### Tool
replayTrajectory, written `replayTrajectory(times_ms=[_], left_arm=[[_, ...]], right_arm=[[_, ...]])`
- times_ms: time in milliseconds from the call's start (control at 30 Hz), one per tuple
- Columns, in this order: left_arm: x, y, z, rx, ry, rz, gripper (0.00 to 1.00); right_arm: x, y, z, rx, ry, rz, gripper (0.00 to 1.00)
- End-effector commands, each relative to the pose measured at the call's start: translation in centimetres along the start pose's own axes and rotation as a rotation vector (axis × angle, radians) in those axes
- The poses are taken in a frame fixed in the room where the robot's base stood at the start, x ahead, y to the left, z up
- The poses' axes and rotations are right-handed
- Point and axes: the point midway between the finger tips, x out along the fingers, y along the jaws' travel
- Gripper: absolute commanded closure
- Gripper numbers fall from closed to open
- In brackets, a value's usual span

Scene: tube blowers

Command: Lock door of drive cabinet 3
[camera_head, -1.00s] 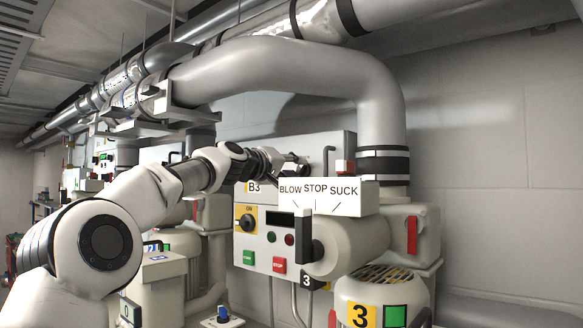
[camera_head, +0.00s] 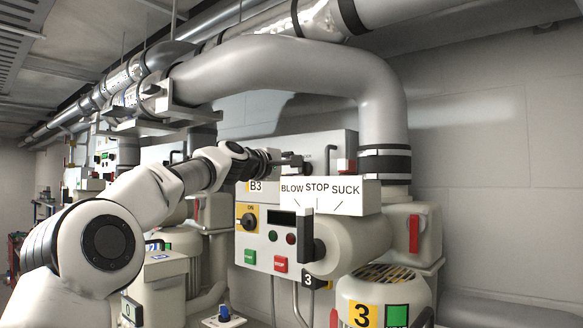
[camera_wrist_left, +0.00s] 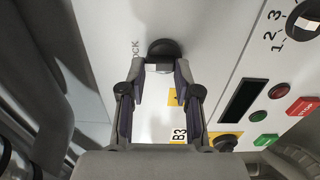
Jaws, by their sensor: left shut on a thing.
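The drive cabinet (camera_head: 345,150) marked B3 is a pale box on the wall behind the suction pipe. In the left wrist view, a round black lock knob (camera_wrist_left: 166,47) sits on its door (camera_wrist_left: 205,60), beside lettering of which "OCK" is readable. My left gripper (camera_head: 298,160) reaches the upper part of the cabinet front. In the left wrist view its two fingers (camera_wrist_left: 160,72) are shut on the knob's light-coloured grip, just below the black disc. The door appears flush, though its edges are partly hidden. My right gripper is not in view.
The BLOW STOP SUCK box (camera_head: 330,197) and its black lever (camera_head: 305,235) stand in front of the cabinet at the right. A big grey pipe (camera_head: 290,65) arches above. The yellow switch (camera_head: 247,219) and push buttons sit below the gripper.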

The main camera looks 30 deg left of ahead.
Motion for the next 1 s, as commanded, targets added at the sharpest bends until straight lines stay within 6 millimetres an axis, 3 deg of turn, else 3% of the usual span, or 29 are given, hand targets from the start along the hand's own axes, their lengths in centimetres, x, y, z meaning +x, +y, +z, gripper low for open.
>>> replayTrajectory(times_ms=[433,467,500,833,1000], left_arm=[[-0.19,0.71,-0.02,-0.011,0.005,0.013,1.0],[-0.19,0.71,-0.01,-0.011,0.005,0.013,0.57],[-0.18,0.69,-0.01,-0.011,0.004,0.012,0.43],[-0.09,0.3,-0.02,-0.001,0.002,0.006,0.43],[-0.07,0.24,0.05,0.131,0.002,0.004,0.43]], right_arm=[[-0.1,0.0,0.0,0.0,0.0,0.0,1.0],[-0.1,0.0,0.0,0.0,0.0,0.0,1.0],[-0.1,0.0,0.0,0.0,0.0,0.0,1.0],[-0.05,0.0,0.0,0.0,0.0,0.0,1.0],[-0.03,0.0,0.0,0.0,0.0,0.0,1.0]])
